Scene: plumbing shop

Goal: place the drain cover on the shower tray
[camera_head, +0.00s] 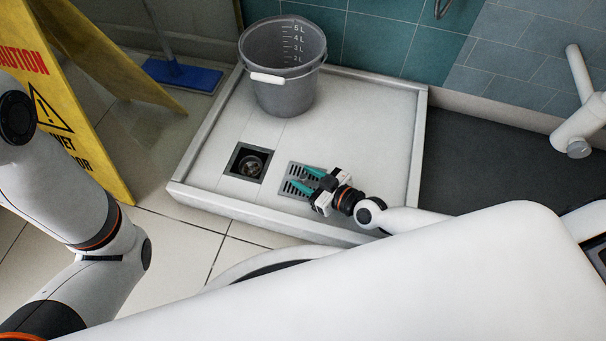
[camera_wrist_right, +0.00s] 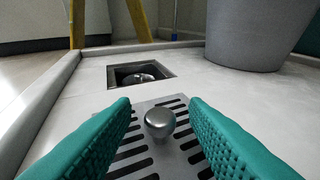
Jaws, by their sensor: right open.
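The drain cover (camera_head: 290,180) is a grey slotted plate lying flat on the white shower tray (camera_head: 353,105), to the right of the square drain opening (camera_head: 248,164). In the right wrist view the cover (camera_wrist_right: 130,150) has a round metal knob (camera_wrist_right: 158,123) at its middle. The opening (camera_wrist_right: 141,75) lies beyond it, uncovered, with a dark inside and a metal fitting. My right gripper (camera_head: 297,180) is open over the cover, with its teal fingers (camera_wrist_right: 158,108) on either side of the knob and clear of it. My left gripper is out of view; only its arm shows.
A grey bucket (camera_head: 283,80) stands on the tray behind the opening. The tray has a raised rim (camera_head: 215,120). A yellow caution sign (camera_head: 85,110) and a blue mop (camera_head: 182,75) stand at the left. Tray surface between cover and opening is clear.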

